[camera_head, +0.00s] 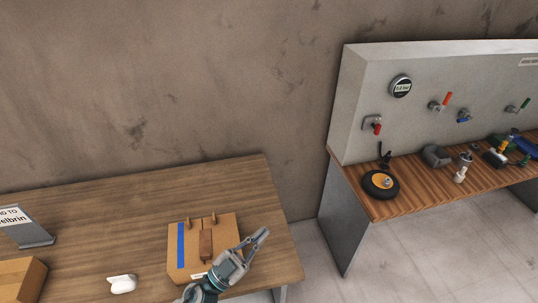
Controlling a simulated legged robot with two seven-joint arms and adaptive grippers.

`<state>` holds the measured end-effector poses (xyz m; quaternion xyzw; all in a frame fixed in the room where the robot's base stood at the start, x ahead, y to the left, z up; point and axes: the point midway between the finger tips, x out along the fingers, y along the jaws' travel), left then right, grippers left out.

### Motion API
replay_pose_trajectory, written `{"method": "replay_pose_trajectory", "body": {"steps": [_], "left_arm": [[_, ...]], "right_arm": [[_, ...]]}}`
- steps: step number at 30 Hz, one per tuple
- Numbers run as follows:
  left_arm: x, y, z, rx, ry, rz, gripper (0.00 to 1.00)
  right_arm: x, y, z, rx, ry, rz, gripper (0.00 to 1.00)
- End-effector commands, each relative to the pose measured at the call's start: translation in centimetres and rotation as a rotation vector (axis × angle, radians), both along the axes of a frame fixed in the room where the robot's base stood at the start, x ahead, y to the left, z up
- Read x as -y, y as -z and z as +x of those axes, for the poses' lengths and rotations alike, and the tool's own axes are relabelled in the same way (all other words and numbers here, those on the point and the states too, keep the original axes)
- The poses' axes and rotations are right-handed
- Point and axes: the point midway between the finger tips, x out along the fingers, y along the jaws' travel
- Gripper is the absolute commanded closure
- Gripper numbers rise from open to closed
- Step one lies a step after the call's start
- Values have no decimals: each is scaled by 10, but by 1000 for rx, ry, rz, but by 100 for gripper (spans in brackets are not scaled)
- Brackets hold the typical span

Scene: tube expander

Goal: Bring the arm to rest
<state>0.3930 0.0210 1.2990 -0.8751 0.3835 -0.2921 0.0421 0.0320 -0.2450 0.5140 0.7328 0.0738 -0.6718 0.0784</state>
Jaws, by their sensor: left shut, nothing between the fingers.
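My left gripper (262,236) shows at the bottom centre of the head view. Its fingers are shut with nothing between them and point up and to the right. It is in front of the right edge of a cardboard box (222,228) and hides part of it. I cannot tell whether it touches the box. The box has a blue stripe and a brown strip on top. My right gripper is out of view.
The box is on a wooden table (120,215) with a sign (27,228), a white object (122,284) and another cardboard box (20,278). To the right, across a floor gap, a bench (420,192) holds a wheel-like disc (381,184) below a grey valve panel (430,120).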

Motion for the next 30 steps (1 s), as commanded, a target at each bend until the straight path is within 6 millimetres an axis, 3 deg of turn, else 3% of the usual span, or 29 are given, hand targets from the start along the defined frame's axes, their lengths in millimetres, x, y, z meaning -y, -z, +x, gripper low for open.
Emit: {"method": "replay_pose_trajectory", "body": {"steps": [1,3,5,8,9,12,18,25,30], "left_arm": [[-28,14,21,-111,-166,-67,100],[-71,49,45,-286,-395,-95,100],[-103,87,53,-447,-553,-78,100],[-145,160,43,-726,-743,10,100],[-157,189,32,-835,-793,59,100],[-177,249,-4,-1079,-860,189,100],[-191,320,-81,-1430,-843,410,100],[-190,361,-167,-1725,-711,617,100],[-188,431,-155,-1747,-703,640,100]], "right_arm": [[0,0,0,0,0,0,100],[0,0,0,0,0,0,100],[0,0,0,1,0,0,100],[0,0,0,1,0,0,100],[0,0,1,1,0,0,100],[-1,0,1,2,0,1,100],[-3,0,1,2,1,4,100],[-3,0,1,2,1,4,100],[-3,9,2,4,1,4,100]]}}
